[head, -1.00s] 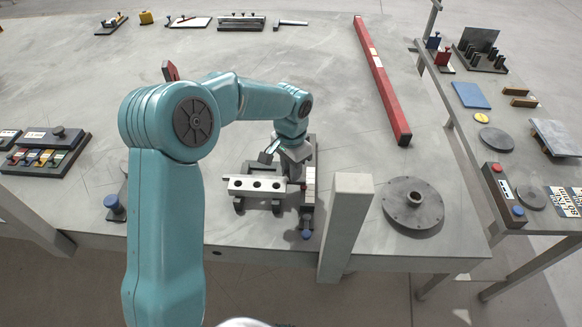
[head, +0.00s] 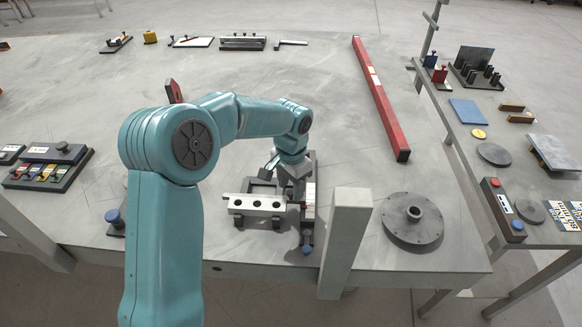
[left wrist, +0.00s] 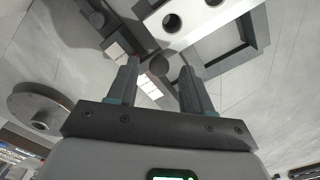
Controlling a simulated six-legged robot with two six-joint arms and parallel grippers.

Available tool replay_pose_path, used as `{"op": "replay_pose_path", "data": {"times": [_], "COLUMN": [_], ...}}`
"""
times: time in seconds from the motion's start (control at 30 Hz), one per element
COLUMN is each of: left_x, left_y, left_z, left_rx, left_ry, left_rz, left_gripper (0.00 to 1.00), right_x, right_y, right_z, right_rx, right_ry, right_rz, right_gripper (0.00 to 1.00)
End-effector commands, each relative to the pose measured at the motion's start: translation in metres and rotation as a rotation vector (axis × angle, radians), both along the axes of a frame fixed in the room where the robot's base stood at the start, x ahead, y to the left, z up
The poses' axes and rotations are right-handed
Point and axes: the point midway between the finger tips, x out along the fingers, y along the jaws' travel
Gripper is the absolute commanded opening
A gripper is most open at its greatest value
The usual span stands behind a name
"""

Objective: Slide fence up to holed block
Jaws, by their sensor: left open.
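The holed block (head: 257,205), a pale bar with dark round holes, lies across a dark fixture near the table's front edge. It also shows at the top of the left wrist view (left wrist: 190,18). What looks like the fence (head: 309,203), an upright piece with a pale face on a dark rail, stands just right of the block's end. My left gripper (left wrist: 158,85) is open, with a dark round knob (left wrist: 158,66) beyond and between its fingertips. In the head view my wrist hides the fingers. I cannot tell whether they touch anything. My right gripper is out of view.
A grey post (head: 346,240) rises at the table's front edge, right of the fixture. A round flanged disc (head: 413,230) lies beyond it. A long red bar (head: 381,105) lies behind; the middle table is clear.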

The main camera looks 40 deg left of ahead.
Motion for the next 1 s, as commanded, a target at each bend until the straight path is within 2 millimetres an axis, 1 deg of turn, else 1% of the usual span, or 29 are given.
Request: {"op": "replay_pose_path", "data": {"times": [0.17,0.3,0.4,0.53,0.6,0.73,1.0], "left_x": [0.002,0.001,0.002,0.001,0.002,0.001,0.001], "left_y": [0.0,0.0,0.0,0.0,0.0,0.0,0.0], "left_z": [0.041,0.08,0.105,0.132,0.142,0.153,0.155], "left_rx": [0.0,0.0,0.0,-0.001,-0.001,0.0,-0.001], "left_ry": [-0.008,-0.008,-0.006,-0.005,-0.003,-0.002,-0.001], "left_rz": [0.001,0.0,0.0,0.001,0.001,0.0,0.0], "left_gripper": [0.5,0.5,0.5,0.5,0.5,0.5,0.5], "right_x": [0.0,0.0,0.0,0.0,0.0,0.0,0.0], "right_y": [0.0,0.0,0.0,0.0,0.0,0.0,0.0], "right_z": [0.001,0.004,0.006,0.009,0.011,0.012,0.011], "right_rx": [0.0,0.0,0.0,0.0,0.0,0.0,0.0], "right_ry": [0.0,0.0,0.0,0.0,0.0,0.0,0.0], "right_rz": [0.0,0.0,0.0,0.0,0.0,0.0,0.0], "right_gripper": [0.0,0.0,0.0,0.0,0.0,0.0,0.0]}}
